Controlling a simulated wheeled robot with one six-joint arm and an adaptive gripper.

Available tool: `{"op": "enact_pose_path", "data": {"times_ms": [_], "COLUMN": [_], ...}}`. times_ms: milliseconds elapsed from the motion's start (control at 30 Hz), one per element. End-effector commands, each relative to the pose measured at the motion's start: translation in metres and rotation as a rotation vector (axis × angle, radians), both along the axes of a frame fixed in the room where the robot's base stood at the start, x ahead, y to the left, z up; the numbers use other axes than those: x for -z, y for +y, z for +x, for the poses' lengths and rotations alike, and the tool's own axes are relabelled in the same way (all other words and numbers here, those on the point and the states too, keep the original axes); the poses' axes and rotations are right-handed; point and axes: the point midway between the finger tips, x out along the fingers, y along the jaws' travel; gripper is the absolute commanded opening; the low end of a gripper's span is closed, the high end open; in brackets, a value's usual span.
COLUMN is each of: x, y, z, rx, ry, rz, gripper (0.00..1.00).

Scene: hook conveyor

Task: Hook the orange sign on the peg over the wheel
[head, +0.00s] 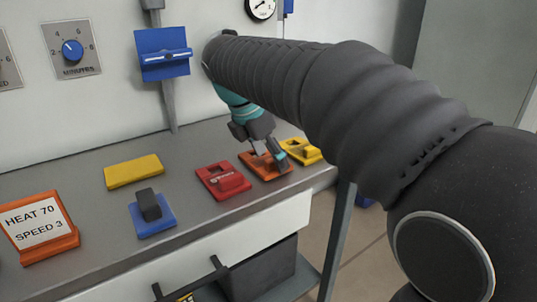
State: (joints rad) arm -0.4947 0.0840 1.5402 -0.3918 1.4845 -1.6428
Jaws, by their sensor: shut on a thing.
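My gripper (268,158) points down at the right part of the grey bench and is shut on the orange sign (283,171). The sign is a flat orange plate that lies on or just above the bench; I cannot tell whether it touches. The gripper's fingers hide much of its middle. I cannot make out a peg over a wheel in this view; my dark arm covers much of the right side.
A red plate (222,181) lies close left of the orange sign, and a yellow one (302,151) close right.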

Motion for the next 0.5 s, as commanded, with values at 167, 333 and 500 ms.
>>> {"op": "enact_pose_path", "data": {"times_ms": [167,333,500], "x": [0.002,0.003,0.0046], "y": [-0.0002,-0.0002,0.0], "z": [0.0003,0.0002,0.0001], "rx": [0.0,0.001,0.0], "ry": [-0.002,-0.001,-0.001], "rz": [0.001,0.001,0.001], "gripper": [0.4,0.4,0.98]}}
